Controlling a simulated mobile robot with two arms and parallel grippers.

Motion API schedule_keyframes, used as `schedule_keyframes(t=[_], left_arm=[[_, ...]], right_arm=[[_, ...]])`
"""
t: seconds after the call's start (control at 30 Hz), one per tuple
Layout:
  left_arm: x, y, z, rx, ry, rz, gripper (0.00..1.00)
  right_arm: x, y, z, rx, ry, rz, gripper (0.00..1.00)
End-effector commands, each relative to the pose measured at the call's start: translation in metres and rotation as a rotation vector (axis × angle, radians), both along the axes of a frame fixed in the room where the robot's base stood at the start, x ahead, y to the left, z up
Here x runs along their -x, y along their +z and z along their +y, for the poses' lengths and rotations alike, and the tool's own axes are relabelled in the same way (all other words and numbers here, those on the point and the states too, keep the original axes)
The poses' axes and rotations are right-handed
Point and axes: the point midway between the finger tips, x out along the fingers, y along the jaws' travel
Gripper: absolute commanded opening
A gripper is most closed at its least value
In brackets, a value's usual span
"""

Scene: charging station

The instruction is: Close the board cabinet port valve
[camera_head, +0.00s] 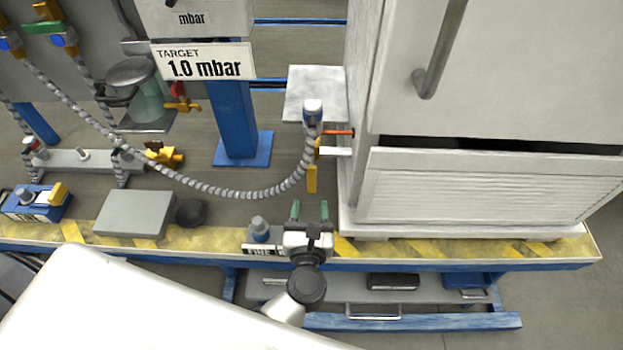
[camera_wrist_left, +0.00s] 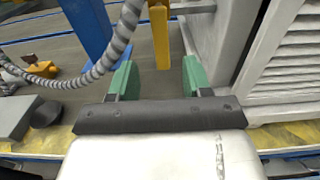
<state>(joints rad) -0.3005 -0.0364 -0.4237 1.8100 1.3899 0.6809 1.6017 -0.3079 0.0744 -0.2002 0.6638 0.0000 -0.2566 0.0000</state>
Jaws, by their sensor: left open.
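The port valve sits on the left side of the white cabinet (camera_head: 490,190), where a grey ribbed hose (camera_head: 240,192) ends. A yellow lever (camera_head: 311,180) hangs straight down there, below a small orange-red handle (camera_head: 340,132). My left gripper (camera_head: 310,210) is open and empty, just below the yellow lever in the head view, with its green fingertips pointing up toward it. In the left wrist view, the yellow lever (camera_wrist_left: 160,38) stands beyond and between the open green fingers (camera_wrist_left: 156,78), apart from them. The valve body is outside that view. My right gripper is not in view.
A blue post (camera_head: 233,120) with a "1.0 mbar" sign (camera_head: 204,66) stands left of the valve. A grey box (camera_head: 135,213) and a dark knob (camera_head: 190,212) lie left of my gripper. The cabinet wall is close on the right.

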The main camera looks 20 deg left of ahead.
Motion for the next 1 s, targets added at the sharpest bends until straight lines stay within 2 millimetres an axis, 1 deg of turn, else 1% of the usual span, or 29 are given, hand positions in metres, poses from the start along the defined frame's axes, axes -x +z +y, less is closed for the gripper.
schedule_keyframes(t=[0.13,0.3,0.4,0.53,0.7,1.0], left_arm=[[-0.019,0.004,0.006,0.009,0.004,-0.006,0.49],[-0.051,0.004,0.015,0.005,0.003,-0.005,0.49],[-0.069,0.003,0.020,0.004,0.001,-0.004,0.49],[-0.087,0.002,0.025,0.003,0.001,-0.003,0.49],[-0.099,0.002,0.029,0.005,0.001,-0.002,0.49],[-0.101,0.001,0.029,0.004,0.001,-0.001,0.49]], right_arm=[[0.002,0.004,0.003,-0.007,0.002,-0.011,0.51],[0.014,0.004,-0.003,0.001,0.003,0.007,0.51],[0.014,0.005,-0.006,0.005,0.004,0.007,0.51],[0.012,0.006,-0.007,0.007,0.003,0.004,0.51],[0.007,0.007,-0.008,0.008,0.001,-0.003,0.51],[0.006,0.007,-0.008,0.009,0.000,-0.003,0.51]])
